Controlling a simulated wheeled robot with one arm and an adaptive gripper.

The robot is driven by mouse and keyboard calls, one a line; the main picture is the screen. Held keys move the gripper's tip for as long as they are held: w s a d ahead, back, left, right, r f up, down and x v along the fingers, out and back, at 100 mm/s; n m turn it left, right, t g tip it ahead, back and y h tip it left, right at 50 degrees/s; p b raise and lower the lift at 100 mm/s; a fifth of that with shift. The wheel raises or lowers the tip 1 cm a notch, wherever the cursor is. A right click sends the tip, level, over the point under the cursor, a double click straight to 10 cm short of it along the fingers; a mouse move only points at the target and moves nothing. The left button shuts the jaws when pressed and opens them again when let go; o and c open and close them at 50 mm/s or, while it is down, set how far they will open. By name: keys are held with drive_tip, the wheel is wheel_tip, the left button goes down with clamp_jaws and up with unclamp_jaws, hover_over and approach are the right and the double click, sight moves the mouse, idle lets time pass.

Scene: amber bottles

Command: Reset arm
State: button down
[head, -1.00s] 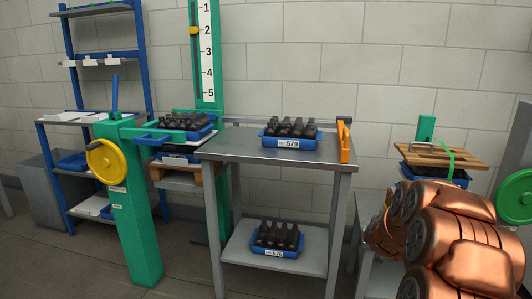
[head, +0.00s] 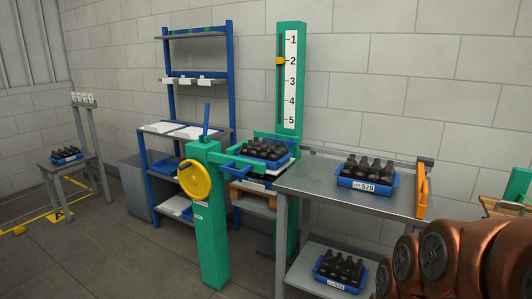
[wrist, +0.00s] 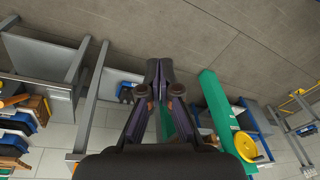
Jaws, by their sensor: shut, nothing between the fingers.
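My gripper (wrist: 160,85) shows in the wrist view, with its two fingers together and nothing between them. It hangs in free air over the floor, apart from the tables and bottles. In the head view, my copper-coloured arm (head: 450,262) fills the lower right corner and its gripper end is out of the picture. Blue crates of dark bottles stand on the metal table (head: 306,187): one crate (head: 362,186) on top and another crate (head: 338,282) on the lower shelf.
A green post with a yellow handwheel (head: 195,181) stands left of the table. A crate (head: 262,152) sits by the numbered green column (head: 291,80). A blue rack (head: 170,95) stands behind. A small table with a crate (head: 67,155) is far left. Floor (head: 130,250) at front left is clear.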

drive_tip(key=s+r+g+p, duration=0.1)
drive_tip(key=s+r+g, duration=0.1)
drive_tip(key=s, duration=0.5)
drive_tip(key=s+r+g+h+p, duration=0.1)
drive_tip(key=s+r+p, duration=0.1)
drive_tip(key=s, duration=0.5)
drive_tip(key=shift+s+a+r+n+g, duration=0.3)
drive_tip(key=shift+a+r+g, duration=0.1)
drive_tip(key=shift+r, duration=0.4)
